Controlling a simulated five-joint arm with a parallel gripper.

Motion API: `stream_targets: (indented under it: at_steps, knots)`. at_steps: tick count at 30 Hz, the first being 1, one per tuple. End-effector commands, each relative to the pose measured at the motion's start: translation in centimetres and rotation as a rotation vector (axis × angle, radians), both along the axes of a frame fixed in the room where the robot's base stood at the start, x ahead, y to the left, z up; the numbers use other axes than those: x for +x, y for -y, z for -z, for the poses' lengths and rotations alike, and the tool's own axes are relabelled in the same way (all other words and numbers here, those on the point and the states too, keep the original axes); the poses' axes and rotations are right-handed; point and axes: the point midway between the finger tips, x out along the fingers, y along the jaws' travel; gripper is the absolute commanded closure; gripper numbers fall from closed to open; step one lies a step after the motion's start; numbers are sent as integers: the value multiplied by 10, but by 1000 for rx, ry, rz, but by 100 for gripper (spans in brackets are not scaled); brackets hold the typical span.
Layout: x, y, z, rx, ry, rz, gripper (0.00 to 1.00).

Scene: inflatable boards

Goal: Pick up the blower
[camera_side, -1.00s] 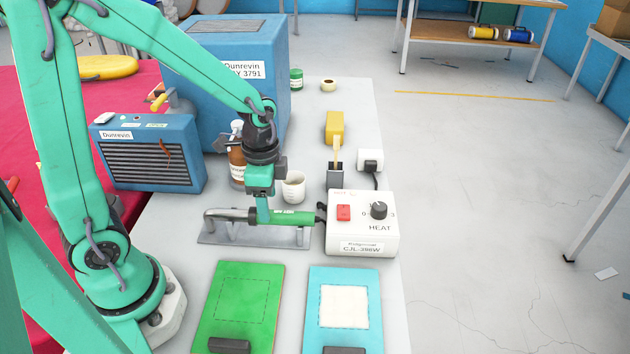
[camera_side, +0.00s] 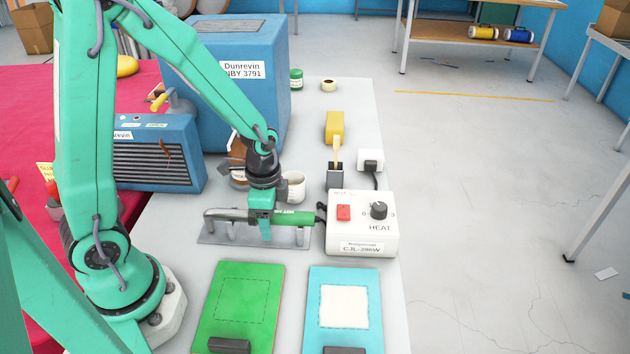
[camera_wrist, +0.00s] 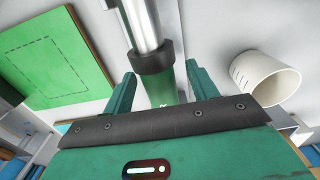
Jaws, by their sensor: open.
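The blower, with a green handle (camera_side: 294,217) and a metal nozzle at its left end, lies level on a grey metal stand (camera_side: 225,238). A cable leaves its right end toward the white heat control box (camera_side: 361,240). My gripper (camera_side: 265,236) is open and points down over the blower. In the wrist view the blower (camera_wrist: 153,62) runs between my two spread green fingers (camera_wrist: 160,88), with some gap seen on both sides. Part of the handle is hidden behind my gripper.
A green board (camera_side: 238,300) and a light blue board (camera_side: 344,338) lie in front. Blue machines stand at the back left. A yellow-handled tool (camera_side: 334,127) stands behind the control box.

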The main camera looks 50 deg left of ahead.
Motion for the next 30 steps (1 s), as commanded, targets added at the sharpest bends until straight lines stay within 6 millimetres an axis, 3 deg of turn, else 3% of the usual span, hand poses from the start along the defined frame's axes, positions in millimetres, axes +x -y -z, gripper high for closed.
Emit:
stream_targets:
  at_steps: [7, 23, 30]
  knots:
    - [0, 0, 15, 0, -1, 0, 42]
    - [0, 0, 16, 0, 0, 0, 42]
    - [0, 0, 16, 0, 0, 0, 87]
